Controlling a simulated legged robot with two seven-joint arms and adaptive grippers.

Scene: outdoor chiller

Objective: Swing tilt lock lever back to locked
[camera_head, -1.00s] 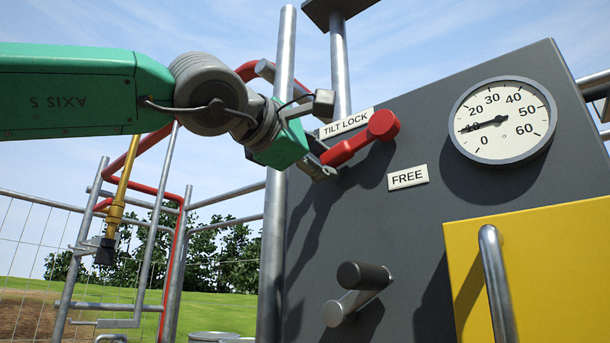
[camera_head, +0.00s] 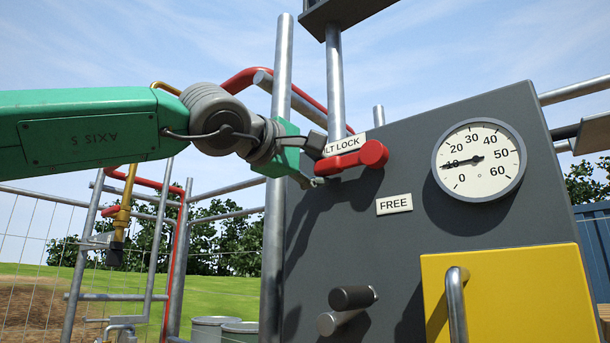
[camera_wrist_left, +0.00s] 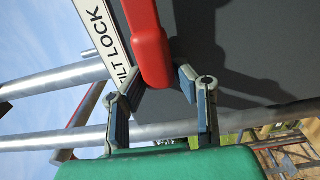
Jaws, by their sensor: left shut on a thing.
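The red tilt lock lever (camera_head: 347,161) is on the upper left of the dark grey panel (camera_head: 390,255). Its round hub is at the right, and its arm points left and slightly down, close to horizontal. My left gripper (camera_head: 316,175) is shut on the lever's left end. In the left wrist view the lever (camera_wrist_left: 151,42) reaches down between the two fingers (camera_wrist_left: 158,88). The "TILT LOCK" label (camera_head: 345,145) lies just above the lever and is partly covered by it and my gripper. The "FREE" label (camera_head: 394,204) is below the hub. My right gripper is not in view.
A round gauge (camera_head: 479,160) reads about 10. A dark-knobbed crank handle (camera_head: 347,309) sticks out lower on the panel. A yellow box (camera_head: 510,300) with a metal handle (camera_head: 456,303) is at lower right. A vertical metal pole (camera_head: 276,200) stands beside the panel, close to my left wrist.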

